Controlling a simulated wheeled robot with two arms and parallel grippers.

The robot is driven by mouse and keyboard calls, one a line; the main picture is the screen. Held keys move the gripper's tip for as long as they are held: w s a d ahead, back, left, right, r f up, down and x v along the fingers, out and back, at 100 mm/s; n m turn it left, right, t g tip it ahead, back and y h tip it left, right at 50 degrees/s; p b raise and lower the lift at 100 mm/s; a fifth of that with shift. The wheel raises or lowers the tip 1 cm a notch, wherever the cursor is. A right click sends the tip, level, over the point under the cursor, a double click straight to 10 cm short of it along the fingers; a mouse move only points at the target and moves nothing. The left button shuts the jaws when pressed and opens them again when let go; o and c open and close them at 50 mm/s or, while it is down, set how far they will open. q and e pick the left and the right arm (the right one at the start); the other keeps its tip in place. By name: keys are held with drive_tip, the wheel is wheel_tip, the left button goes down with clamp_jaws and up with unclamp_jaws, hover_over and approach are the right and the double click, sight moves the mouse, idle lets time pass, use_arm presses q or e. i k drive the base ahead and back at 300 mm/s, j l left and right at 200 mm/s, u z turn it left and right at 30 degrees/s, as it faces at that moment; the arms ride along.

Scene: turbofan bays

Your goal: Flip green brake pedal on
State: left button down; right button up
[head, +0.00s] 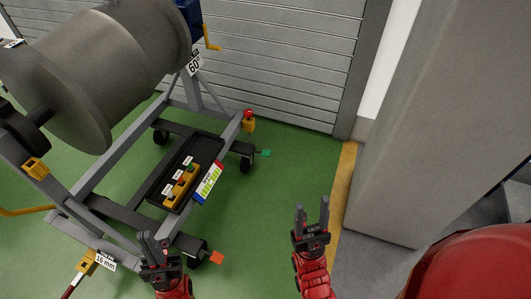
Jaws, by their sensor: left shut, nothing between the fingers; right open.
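The green brake pedal (266,153) is a small flat tab beside the far right caster (247,163) of the grey wheeled engine stand. A red-orange pedal (217,257) sticks out at the near caster. My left gripper (152,238) is shut and empty at the bottom, close to the near end of the stand. My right gripper (312,212) is open and empty, pointing up the picture over the green floor, right of the stand. It is apart from the green pedal, which lies farther up and to the left. Whether the pedal is up or down is too small to tell.
The stand carries a large grey cylinder (100,60) and a black tray (157,190) with a yellow control box (182,186). A grey pillar (400,150) and a red rounded object (475,268) stand at right. Green floor is clear between stand and pillar.

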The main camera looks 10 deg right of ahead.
sight(264, 153)
drive_tip(key=i+l, duration=0.7)
drive_tip(key=i, duration=0.2)
drive_tip(key=i+l+u, duration=0.1)
drive_tip(key=i+l, duration=0.6)
drive_tip(key=i, duration=0.15)
